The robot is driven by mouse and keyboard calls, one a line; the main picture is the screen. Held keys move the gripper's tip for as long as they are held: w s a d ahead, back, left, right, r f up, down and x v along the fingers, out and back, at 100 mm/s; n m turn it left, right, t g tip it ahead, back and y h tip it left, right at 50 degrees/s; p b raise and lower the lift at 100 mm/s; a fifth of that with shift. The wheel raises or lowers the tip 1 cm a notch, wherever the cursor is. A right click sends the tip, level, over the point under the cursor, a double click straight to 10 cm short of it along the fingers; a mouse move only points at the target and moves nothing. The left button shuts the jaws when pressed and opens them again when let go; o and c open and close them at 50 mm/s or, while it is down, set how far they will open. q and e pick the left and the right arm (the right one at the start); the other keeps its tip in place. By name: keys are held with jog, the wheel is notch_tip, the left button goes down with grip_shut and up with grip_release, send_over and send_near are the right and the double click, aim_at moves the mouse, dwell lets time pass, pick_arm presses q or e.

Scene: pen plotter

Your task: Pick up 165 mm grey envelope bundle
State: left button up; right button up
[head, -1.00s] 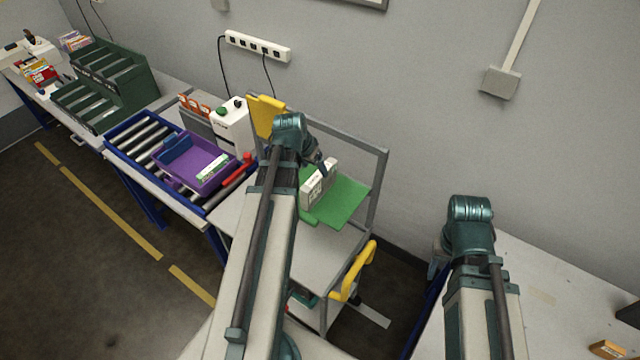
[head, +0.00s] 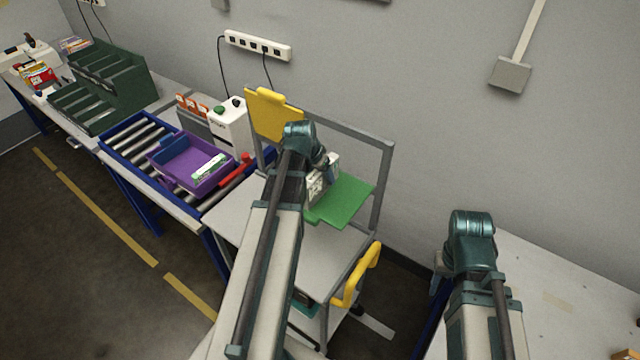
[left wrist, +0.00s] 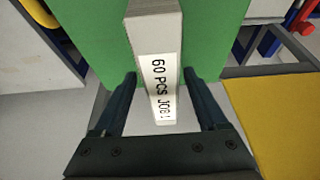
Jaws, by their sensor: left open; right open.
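The grey envelope bundle (head: 315,189) is a pale block standing upright on a green board on the cart. In the left wrist view the bundle (left wrist: 158,60) shows a white label reading "60 PCS JOB". My left gripper (left wrist: 161,85) is open, with one finger on each side of the bundle and a gap on both sides. In the head view my left gripper (head: 331,172) is at the bundle and partly covers it. My right gripper (head: 436,268) is mostly hidden behind its own arm, away from the bundle near the right table.
The green board (head: 345,200) lies on a grey-framed cart with a yellow panel (head: 272,115) and yellow handle (head: 362,272). A purple tray (head: 185,165) sits on rollers to the left. A white dispenser (head: 231,128) stands behind. The right table (head: 560,290) is mostly clear.

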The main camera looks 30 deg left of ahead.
aim_at(323, 180)
pick_arm(q)
jog(key=b+x, duration=0.3)
jog(key=x, duration=0.1)
jog(key=shift+a+f+b, duration=0.1)
jog(key=shift+f+b, duration=0.25)
jog(key=shift+f, duration=0.05)
jog(key=shift+r, duration=0.1)
grip_shut()
